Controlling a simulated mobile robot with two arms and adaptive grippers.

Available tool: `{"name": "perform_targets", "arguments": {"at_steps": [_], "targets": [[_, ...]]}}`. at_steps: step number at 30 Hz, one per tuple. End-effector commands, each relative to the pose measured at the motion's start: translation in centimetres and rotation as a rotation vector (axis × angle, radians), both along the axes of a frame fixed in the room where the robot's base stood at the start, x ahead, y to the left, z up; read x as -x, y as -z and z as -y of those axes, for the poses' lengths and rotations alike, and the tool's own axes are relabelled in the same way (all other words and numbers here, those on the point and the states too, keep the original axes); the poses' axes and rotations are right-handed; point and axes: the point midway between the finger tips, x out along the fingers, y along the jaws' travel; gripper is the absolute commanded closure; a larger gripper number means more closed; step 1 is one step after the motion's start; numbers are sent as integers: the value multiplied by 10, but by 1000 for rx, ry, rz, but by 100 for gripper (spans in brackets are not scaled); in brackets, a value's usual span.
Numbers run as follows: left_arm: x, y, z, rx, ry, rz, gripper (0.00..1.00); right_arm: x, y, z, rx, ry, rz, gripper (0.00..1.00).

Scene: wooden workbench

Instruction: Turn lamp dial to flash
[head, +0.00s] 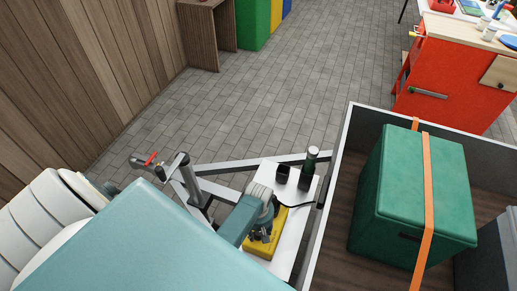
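My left arm comes in from the lower left, with its gripper (261,236) over a yellow box (289,229) on a white board. The dark fingers reach down at the box's top and cover part of it. I cannot tell whether they touch it or are open or shut. A dark green cylinder with a lighter top (309,168), which may be the lamp, stands at the back of the board. A dark cable runs near it and the yellow box. I cannot make out a dial. My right gripper is not in view.
A small black open cup (282,173) stands on the white board (301,213). Grey metal bars lie behind it. To the right is a walled cargo bed (335,190) holding a green box (405,185) with orange straps. A red cabinet (452,85) stands farther back.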

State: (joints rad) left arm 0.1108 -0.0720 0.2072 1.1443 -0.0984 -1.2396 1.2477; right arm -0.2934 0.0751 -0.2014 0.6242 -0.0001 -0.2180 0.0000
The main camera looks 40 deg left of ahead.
Motion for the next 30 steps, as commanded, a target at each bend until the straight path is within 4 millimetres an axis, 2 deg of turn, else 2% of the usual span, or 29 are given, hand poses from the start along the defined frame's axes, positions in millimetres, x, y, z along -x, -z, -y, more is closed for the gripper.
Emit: {"name": "perform_targets", "arguments": {"at_steps": [1, 5, 6, 17, 30], "targets": [[0, 0, 0, 0, 0, 0, 72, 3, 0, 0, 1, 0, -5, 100], [0, 0, 0, 0, 0, 0, 98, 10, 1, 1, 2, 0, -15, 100], [0, 0, 0, 0, 0, 0, 100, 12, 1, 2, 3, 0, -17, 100], [0, -2, -1, -1, 54, -2, 100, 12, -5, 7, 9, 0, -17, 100], [0, -3, -1, -1, 395, -3, 100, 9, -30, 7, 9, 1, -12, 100]]}}
